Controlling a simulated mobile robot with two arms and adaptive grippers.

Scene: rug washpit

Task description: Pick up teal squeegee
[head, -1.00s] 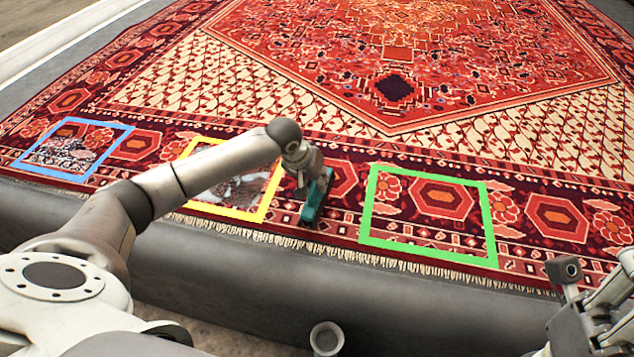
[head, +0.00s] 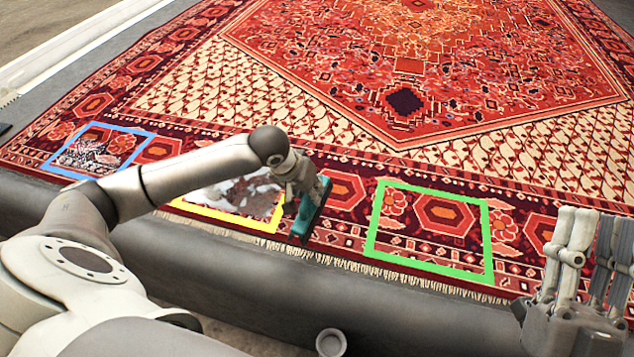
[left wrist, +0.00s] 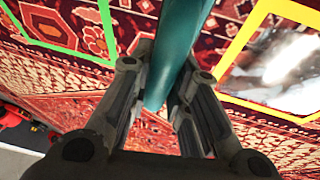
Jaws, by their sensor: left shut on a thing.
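The teal squeegee (head: 315,208) is in my left gripper (head: 303,192), over the rug border between the yellow and green frames. In the left wrist view the squeegee (left wrist: 182,45) passes between the two fingers of the left gripper (left wrist: 162,80), which are shut on it. Whether its lower edge touches the rug cannot be told. My right gripper (head: 590,255) is at the right edge of the head view, fingers pointing up and spread apart, with nothing between them.
The patterned rug (head: 480,100) lies on a grey raised edge (head: 250,285). A blue frame (head: 135,130), a yellow frame (head: 240,222) around a whitish wet patch, and a green frame (head: 430,264) mark its border. A small grey cup (head: 331,342) stands below the edge.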

